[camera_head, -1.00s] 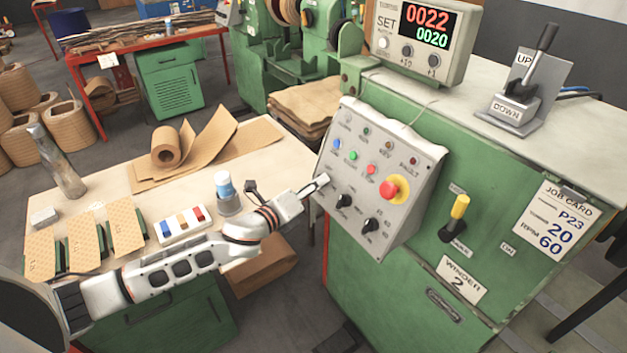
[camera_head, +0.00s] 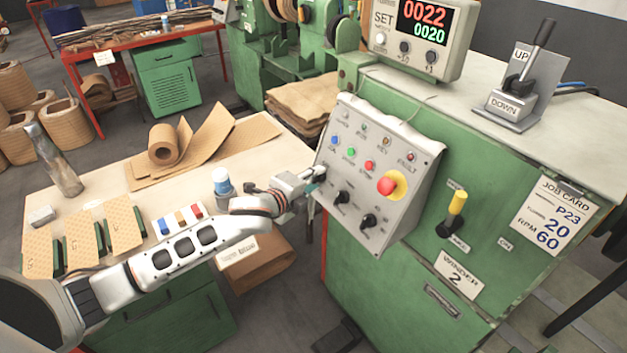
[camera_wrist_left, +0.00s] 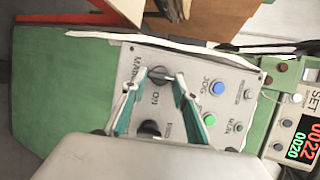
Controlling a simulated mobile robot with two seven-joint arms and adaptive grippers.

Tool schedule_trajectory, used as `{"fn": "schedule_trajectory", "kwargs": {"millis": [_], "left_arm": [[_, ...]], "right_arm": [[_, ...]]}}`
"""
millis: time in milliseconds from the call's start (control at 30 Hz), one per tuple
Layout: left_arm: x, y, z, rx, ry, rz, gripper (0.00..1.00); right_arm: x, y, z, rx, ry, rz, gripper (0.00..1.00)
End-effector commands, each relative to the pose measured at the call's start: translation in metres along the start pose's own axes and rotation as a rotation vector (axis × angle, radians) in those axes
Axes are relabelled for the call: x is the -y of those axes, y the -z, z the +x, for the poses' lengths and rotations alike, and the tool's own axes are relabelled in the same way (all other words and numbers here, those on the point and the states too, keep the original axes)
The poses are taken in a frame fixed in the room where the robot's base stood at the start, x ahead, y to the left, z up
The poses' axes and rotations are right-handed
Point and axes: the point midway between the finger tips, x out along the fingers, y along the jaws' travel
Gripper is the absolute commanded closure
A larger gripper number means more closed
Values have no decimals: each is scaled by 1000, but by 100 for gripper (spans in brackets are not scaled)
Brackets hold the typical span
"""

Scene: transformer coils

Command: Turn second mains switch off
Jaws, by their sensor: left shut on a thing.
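The grey control panel (camera_head: 385,150) is on the sloping front of the green winder. My left gripper (camera_head: 317,176) is at the panel's lower left edge in the head view, hiding the knob there. In the left wrist view, its two teal-edged fingers (camera_wrist_left: 157,82) are on either side of the dark mains switch knob (camera_wrist_left: 158,74), shut on it. The word MAINS is printed beside this knob. Its exact pointer angle is hard to read behind the fingers. My right gripper is not in view.
Two more black knobs (camera_head: 343,197) (camera_head: 368,221), coloured buttons (camera_head: 351,152) and a red emergency stop (camera_head: 387,186) are close by on the panel. A yellow-handled lever (camera_head: 457,203) is at the right. The worktable (camera_head: 285,160) holds paper and coil parts beneath my arm.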

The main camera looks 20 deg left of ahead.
Motion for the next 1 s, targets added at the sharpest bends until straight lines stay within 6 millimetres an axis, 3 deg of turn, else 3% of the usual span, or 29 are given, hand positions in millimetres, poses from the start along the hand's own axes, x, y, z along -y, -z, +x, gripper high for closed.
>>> {"fn": "schedule_trajectory", "kwargs": {"millis": [433, 467, 500, 533, 867, 1000], "left_arm": [[1, -2, 0, 4, -3, -10, 92], [1, -2, 0, 4, -3, -10, 66], [1, -2, 0, 4, -3, -10, 55], [1, -2, 0, 4, -3, -10, 54], [0, -1, -1, 2, -3, -9, 54], [-1, -1, -10, 1, -4, -8, 54]], "right_arm": [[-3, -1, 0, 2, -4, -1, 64], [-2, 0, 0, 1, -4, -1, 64], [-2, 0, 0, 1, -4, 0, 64], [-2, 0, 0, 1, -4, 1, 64], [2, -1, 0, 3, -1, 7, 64], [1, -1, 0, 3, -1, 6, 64]]}}
